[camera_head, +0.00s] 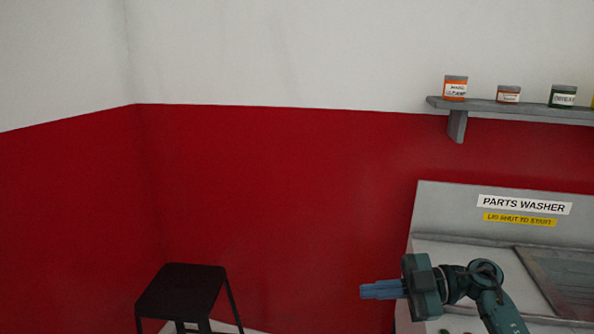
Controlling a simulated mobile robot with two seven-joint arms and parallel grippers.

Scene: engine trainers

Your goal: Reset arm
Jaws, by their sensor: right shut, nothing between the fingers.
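My right gripper (382,290) shows at the lower right of the head view, with its blue fingers pointing left. It is shut with nothing between the fingers. The arm comes up from the bottom right edge, in front of the parts washer (447,200). My left gripper and arm are not in view.
A black stool (182,290) stands at the lower left, apart from my gripper. A grey wall shelf (520,109) at the upper right holds an orange can (455,88), a smaller can (509,95) and a green can (563,96). Red and white walls close the back.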

